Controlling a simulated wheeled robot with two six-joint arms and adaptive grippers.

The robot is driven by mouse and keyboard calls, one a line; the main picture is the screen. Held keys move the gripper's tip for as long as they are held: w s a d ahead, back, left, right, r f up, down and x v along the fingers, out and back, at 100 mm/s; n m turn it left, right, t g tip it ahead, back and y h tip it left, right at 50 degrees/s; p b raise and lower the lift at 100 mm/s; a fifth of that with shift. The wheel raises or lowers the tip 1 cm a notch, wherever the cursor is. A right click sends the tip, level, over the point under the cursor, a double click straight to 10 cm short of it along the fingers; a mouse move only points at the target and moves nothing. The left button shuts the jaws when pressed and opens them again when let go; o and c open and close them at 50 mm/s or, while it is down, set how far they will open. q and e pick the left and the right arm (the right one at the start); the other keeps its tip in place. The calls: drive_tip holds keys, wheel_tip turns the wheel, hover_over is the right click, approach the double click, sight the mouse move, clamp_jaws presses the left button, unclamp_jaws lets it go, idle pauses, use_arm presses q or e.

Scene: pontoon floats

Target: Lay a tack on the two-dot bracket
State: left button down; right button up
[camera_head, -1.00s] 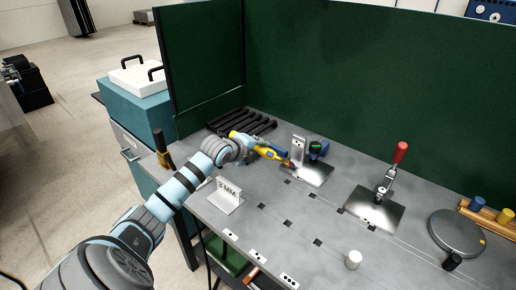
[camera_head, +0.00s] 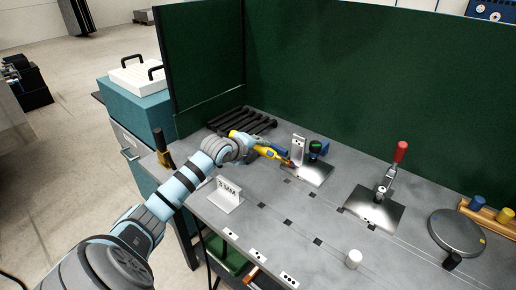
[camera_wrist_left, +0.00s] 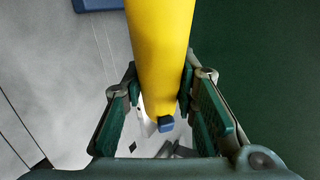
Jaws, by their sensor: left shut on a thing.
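My left gripper (camera_head: 256,147) is shut on a yellow torch (camera_head: 268,153). The torch (camera_wrist_left: 160,45) also fills the space between the fingers in the left wrist view, with a small blue end (camera_wrist_left: 165,124). In the head view its tip points right, close to the foot of an upright metal bracket (camera_head: 298,147) on a shiny plate (camera_head: 312,176). The bracket has small dark dots, too small to count surely. Whether the tip touches it I cannot tell. My right gripper is not in view.
A red-handled clamp (camera_head: 399,153) stands on a second plate to the right. A round grey disc (camera_head: 456,231) lies at far right. Green screens close off the back.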

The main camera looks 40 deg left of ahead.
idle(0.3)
use_arm(q)
drive_tip(key=shift+r+p, duration=0.2)
drive_tip(key=shift+p, duration=0.35)
drive_tip(key=shift+s, duration=0.1)
drive_tip(key=s+r+p, duration=0.4)
drive_tip(key=p, duration=0.2)
drive_tip(key=shift+d, duration=0.1)
drive_tip(key=shift+w+f, duration=0.1)
